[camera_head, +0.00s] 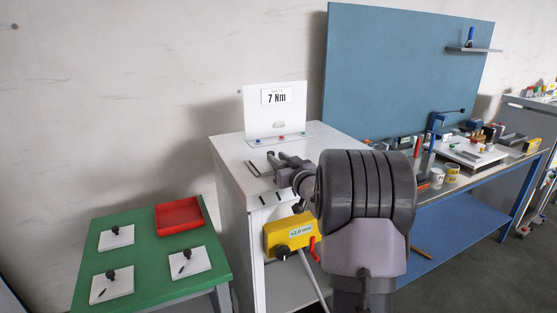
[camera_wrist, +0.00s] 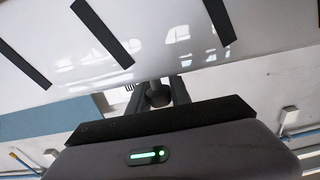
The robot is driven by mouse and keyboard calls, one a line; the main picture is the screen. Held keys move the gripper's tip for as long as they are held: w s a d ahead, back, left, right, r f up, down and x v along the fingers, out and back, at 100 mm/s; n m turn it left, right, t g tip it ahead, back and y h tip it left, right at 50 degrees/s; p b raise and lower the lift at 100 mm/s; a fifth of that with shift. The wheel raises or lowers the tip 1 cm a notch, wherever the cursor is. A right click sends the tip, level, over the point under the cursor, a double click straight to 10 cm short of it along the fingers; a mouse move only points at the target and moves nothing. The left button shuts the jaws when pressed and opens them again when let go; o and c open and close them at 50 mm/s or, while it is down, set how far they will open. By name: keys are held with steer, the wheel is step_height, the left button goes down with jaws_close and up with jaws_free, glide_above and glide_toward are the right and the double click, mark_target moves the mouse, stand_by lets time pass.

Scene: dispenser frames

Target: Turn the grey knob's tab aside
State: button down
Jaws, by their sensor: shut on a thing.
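My gripper (camera_head: 281,162) is at the upper front of the white cabinet (camera_head: 232,178), near its top edge. In the wrist view, the two fingers of my gripper (camera_wrist: 160,84) are closed around a small, rounded dark grey knob (camera_wrist: 158,97). I cannot make out the knob's tab or which way it points; the fingers cover much of it. In the head view the knob is hidden by my gripper and wrist. The wrist view also shows a glossy white surface with black strips (camera_wrist: 103,34) close beyond the fingers.
A white "7 Nm" panel (camera_head: 259,118) stands on the cabinet top. A yellow "+2.0 mm" box (camera_head: 272,232) with a black knob is on the front below my wrist. A green table (camera_head: 147,264) with a red tray (camera_head: 180,202) stands left; a cluttered workbench (camera_head: 440,190) stands right.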

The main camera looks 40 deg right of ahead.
steer(key=shift+y, duration=0.3)
steer(key=n+y+p, duration=0.1)
steer(key=y, duration=0.1)
steer(key=n+y+p, duration=0.1)
steer(key=p, duration=0.1)
steer(key=n+y+p, duration=0.2)
steer(key=shift+a+r+y, duration=0.25)
steer(key=shift+a+y, duration=0.05)
steer(key=shift+a, duration=0.1)
steer(key=n+y+p, duration=0.1)
steer(key=y+p, duration=0.1)
steer(key=n+y+p, duration=0.1)
steer(key=y, duration=0.1)
steer(key=shift+a+f+n+g+p, duration=0.1)
steer(key=shift+a+n+g+p, duration=0.3)
steer(key=shift+s+a+f+n+g+y+p, duration=0.15)
steer(key=shift+n+g+y+p, duration=0.3)
steer(key=shift+y, duration=0.3)
steer(key=shift+a+n+g+y+p, duration=0.1)
steer(key=shift+n+g+y+p, duration=0.15)
steer(key=shift+n+y+p, duration=0.4)
steer(key=shift+y, duration=0.4)
steer(key=c, duration=1.2)
jaws_free()
